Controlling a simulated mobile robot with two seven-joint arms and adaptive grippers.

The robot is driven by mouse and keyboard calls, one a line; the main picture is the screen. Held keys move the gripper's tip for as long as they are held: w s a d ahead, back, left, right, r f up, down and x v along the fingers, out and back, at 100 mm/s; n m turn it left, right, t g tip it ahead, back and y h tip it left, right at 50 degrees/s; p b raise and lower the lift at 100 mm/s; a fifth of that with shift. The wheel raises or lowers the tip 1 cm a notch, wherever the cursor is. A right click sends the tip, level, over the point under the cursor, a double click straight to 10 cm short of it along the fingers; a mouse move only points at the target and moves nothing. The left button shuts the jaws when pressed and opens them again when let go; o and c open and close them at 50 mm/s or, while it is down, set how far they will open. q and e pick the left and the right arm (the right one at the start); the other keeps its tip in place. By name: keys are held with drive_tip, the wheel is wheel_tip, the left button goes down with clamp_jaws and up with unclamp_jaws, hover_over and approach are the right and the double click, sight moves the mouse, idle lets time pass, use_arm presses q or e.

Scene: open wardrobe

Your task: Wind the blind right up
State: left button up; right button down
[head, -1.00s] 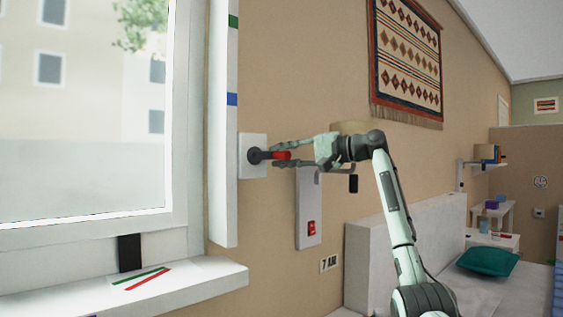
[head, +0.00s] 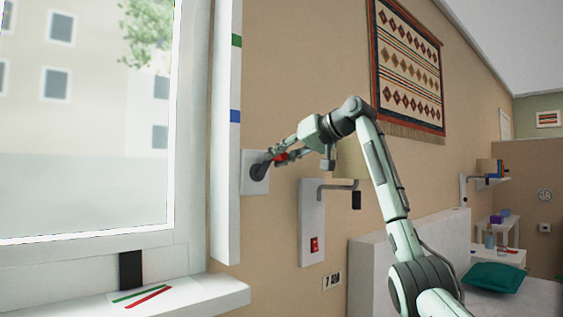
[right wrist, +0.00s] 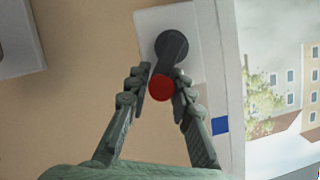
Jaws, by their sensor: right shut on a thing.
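A dark crank (head: 258,172) with a red knob (head: 281,158) sits on a white wall plate (head: 248,186) just right of the window. The crank arm points up and to the right from its hub. My right gripper (head: 276,160) is shut on the red knob. In the right wrist view, the knob (right wrist: 161,88) lies between the two fingers (right wrist: 161,77), and the crank hub (right wrist: 172,44) is beyond it. The window pane (head: 80,150) shows clear glass; I see no blind cloth over the visible part. The window's top is out of view. My left gripper is not in view.
A white upright strip (head: 227,190) with green and blue marks stands between window and crank. A white panel (head: 312,225) with a red switch and a wall lamp (head: 350,165) are close by on the right. The sill (head: 200,293) is below; a bed (head: 525,296) stands farther right.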

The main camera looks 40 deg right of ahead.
drive_tip(key=shift+s+a+r+n+h, duration=0.1)
drive_tip(key=shift+a+r+n+h, duration=0.1)
drive_tip(key=shift+a+n+h, duration=0.8)
drive_tip(key=shift+a+r+n+h, duration=0.15)
drive_tip(key=shift+a+n+h, duration=0.4)
drive_tip(key=shift+n, duration=0.75)
drive_tip(key=c, duration=1.3)
unclamp_jaws()
drive_tip(key=shift+s+d+r, duration=0.1)
drive_tip(key=shift+s+r, duration=0.05)
drive_tip(key=v, duration=1.1)
drive_tip(key=shift+s, duration=0.4)
